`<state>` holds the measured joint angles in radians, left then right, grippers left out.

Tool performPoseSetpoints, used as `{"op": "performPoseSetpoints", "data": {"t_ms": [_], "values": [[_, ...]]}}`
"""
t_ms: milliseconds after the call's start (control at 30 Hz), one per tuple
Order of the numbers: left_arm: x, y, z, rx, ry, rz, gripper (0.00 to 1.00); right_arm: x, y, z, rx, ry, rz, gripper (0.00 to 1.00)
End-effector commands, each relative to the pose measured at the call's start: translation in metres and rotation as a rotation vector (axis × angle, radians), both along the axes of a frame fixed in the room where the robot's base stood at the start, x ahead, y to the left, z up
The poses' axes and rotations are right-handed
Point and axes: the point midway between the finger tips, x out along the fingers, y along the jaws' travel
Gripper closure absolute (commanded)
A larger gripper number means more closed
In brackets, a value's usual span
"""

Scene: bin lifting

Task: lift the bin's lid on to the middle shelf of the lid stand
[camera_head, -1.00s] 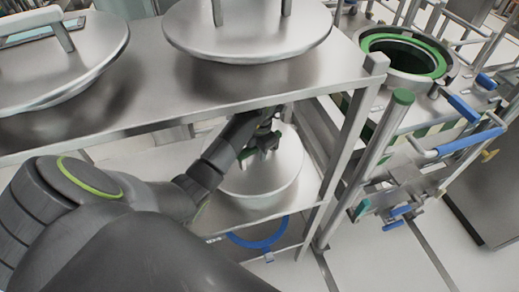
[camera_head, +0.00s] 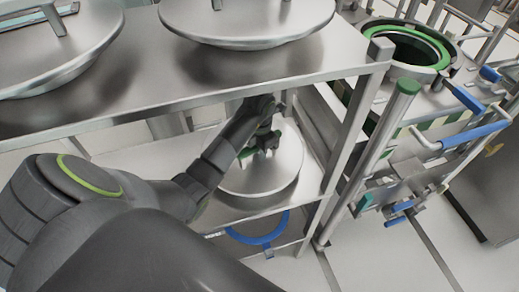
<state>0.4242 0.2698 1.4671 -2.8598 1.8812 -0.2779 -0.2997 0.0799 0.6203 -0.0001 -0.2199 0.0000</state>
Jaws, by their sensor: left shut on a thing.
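A round steel lid (camera_head: 284,172) lies on the middle shelf (camera_head: 310,190) of the steel lid stand, under the top shelf. My left arm reaches in under the top shelf from the lower left. My left gripper (camera_head: 258,150) is above the middle of this lid, shut on the lid's handle, which the fingers mostly hide. The bin (camera_head: 432,50), with a green rim around its open mouth, stands at the back right without a lid on it. My right gripper is not in view.
Two other steel lids, one at the left (camera_head: 95,55) and one in the middle (camera_head: 245,32), lie on the top shelf (camera_head: 160,95). A stand post (camera_head: 355,120) and a green-capped post (camera_head: 385,140) rise right of the gripper. A blue ring (camera_head: 262,238) hangs below the shelf.

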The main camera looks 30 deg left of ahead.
Motion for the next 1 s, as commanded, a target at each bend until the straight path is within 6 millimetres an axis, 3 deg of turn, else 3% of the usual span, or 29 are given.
{"op": "performPoseSetpoints", "data": {"t_ms": [900, 933, 1000], "values": [[0.0021, 0.0001, 0.0005, 0.002, -0.007, -0.001, 1.00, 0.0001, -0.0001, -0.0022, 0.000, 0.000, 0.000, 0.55], [0.0021, 0.0001, 0.0005, 0.002, -0.007, -0.001, 0.77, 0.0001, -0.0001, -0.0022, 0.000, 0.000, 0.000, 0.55], [0.0018, 0.0001, 0.0002, 0.001, -0.007, -0.001, 0.68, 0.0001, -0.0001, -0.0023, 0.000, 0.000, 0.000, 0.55]]}}
